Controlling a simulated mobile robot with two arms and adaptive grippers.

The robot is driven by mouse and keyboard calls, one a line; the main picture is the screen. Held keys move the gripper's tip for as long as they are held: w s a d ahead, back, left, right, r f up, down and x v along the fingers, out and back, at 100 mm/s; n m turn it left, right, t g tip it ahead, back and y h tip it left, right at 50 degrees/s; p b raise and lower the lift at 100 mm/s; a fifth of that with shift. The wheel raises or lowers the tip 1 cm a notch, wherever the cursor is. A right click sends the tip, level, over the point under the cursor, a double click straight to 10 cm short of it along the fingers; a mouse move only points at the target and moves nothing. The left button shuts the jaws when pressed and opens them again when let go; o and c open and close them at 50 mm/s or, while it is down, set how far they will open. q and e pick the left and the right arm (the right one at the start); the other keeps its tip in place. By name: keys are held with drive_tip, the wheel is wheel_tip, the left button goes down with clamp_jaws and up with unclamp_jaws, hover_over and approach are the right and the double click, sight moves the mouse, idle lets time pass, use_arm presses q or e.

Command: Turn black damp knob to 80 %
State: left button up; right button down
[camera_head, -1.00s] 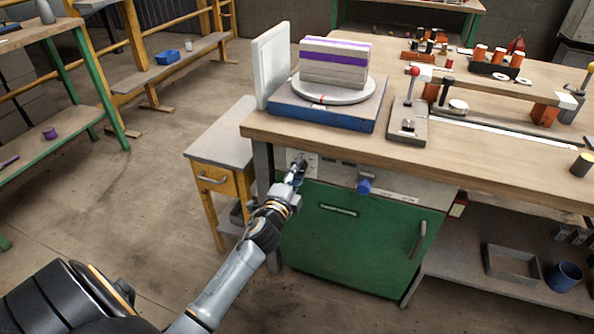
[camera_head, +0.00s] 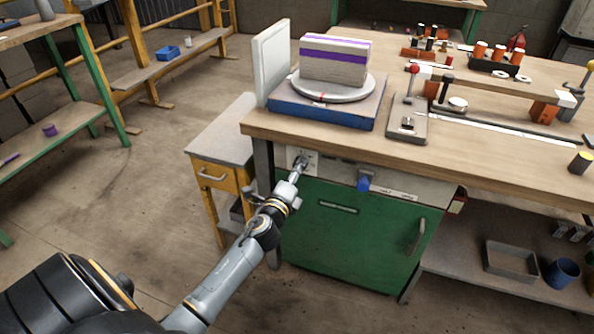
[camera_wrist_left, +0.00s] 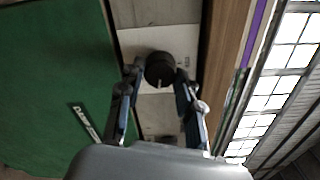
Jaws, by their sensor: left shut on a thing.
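The black damp knob (camera_wrist_left: 160,69) sits on the pale control panel (camera_head: 335,172) under the bench top. In the left wrist view it is between the fingertips of my left gripper (camera_wrist_left: 159,80), which is shut on it. In the head view my left gripper (camera_head: 301,164) reaches the left end of the panel and hides most of the knob. The white mark on the knob's face shows in the left wrist view, but I cannot read any scale. My right gripper is in neither view.
A blue knob (camera_head: 363,184) is on the same panel to the right. The green cabinet door (camera_head: 350,235) lies below. A turntable (camera_head: 335,90) with a purple-striped block (camera_head: 335,62) stands on the bench above. A small yellow-framed table (camera_head: 222,140) is close on the left.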

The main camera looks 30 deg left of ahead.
use_arm(q)
drive_tip(key=o, duration=0.9)
drive_tip(key=shift+o, duration=1.3)
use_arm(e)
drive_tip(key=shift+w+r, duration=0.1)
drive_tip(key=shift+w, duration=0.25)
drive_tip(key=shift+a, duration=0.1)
use_arm(q)
drive_tip(key=v, duration=1.2)
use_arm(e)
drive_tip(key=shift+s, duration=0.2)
